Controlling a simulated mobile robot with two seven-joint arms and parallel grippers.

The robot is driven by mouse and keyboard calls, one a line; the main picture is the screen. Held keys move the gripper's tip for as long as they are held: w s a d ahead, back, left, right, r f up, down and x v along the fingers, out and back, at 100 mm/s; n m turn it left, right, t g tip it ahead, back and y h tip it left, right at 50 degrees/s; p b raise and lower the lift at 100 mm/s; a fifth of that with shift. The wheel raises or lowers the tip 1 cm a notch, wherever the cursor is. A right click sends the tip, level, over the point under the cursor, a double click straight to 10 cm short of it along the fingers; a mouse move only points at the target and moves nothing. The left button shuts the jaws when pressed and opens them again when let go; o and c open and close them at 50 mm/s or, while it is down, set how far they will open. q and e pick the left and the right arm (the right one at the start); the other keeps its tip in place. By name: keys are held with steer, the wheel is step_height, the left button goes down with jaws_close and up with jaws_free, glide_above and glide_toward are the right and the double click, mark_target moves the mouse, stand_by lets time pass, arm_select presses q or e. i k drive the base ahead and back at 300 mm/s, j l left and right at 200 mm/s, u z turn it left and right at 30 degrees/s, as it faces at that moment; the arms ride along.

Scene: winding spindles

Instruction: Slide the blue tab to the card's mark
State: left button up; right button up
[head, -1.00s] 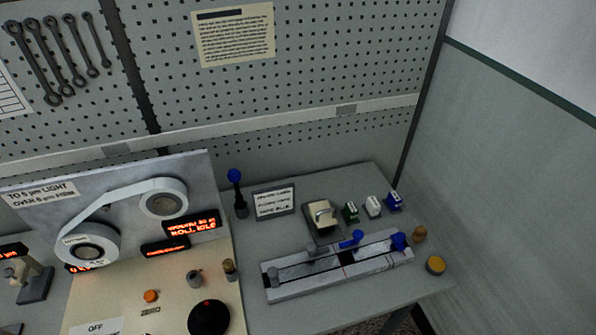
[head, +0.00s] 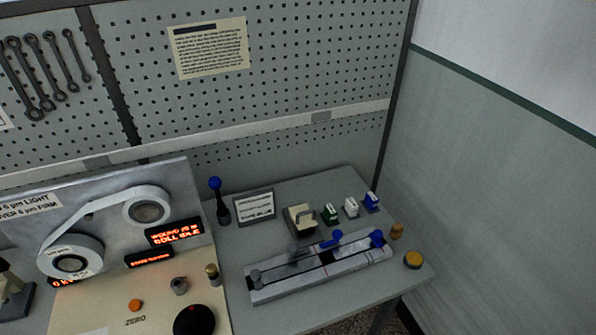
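A pale slide rail (head: 298,290) lies at an angle on the grey bench, with a dark slot along its top. A blue piece (head: 335,238) sits near its middle beside a grey piece (head: 299,252), and a blue knob (head: 377,239) stands near its right end. I cannot tell which blue piece is the tab. A small framed card (head: 254,206) stands behind the rail; its print is too small to read. A red line crosses the rail near its middle. Neither of my grippers is in view.
Green, white and blue small blocks (head: 370,202) stand behind the rail, beside a beige block (head: 299,217). A blue-topped post (head: 220,200) is left of the card. The winding machine (head: 100,290) fills the left.

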mark_target(378, 235)
steer(key=l+z, duration=0.1)
steer(key=z, duration=0.65)
steer(key=l+u, duration=0.1)
steer(key=l, duration=0.15)
steer(key=k+l+u, duration=0.15)
steer(key=l, duration=0.15)
